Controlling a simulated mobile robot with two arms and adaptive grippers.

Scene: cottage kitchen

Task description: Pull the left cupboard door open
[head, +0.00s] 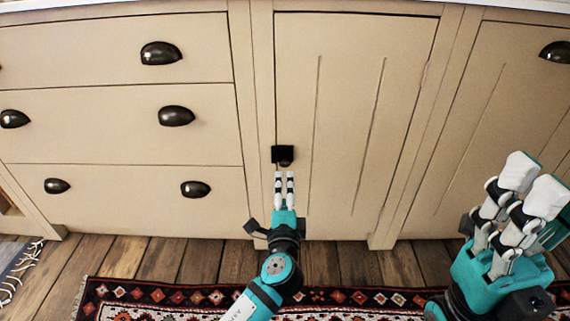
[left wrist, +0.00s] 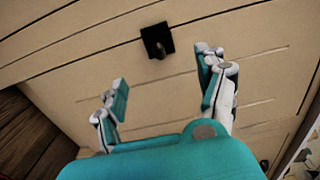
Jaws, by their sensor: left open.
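The left cupboard door (head: 345,110) is a cream panel with vertical grooves, and it looks shut in its frame. Its black handle (head: 283,155) sits low at the door's left edge. My left gripper (head: 284,176) is open and empty, with its fingertips just below the handle in the head view. In the left wrist view the handle (left wrist: 157,40) shows beyond the open fingers (left wrist: 164,76), between their lines and apart from them. My right gripper (head: 533,183) is raised at the lower right, away from this door; its finger gap is unclear.
Drawers (head: 110,125) with dark cup pulls (head: 176,116) are left of the door. Another grooved panel (head: 490,130) with a cup pull (head: 555,52) is on the right. A patterned rug (head: 130,295) lies on the wooden floor (head: 205,262) in front.

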